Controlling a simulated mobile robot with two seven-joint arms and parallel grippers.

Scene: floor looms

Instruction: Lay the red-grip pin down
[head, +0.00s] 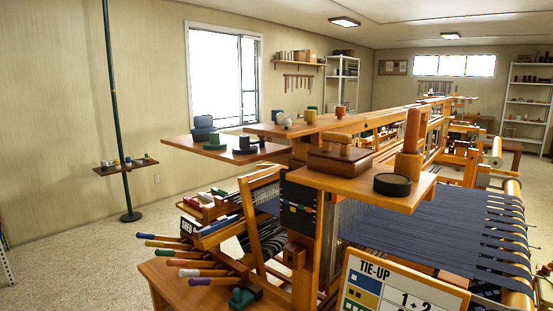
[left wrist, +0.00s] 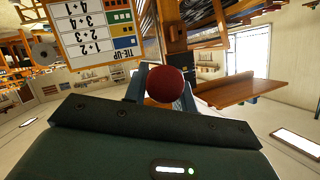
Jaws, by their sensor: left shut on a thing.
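In the left wrist view, my left gripper (left wrist: 165,100) is shut on the red-grip pin (left wrist: 165,83). Only its round, dark red end shows between the two jaws; the rest of the pin is hidden. In the head view neither gripper can be made out.
A tie-up card (head: 398,290) stands at the front of the loom; it shows inverted in the wrist view (left wrist: 92,30). A wooden shelf (head: 345,184) carries a box, an orange cone and a black dish. Dark cloth (head: 430,235) spans the right. Open floor lies left.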

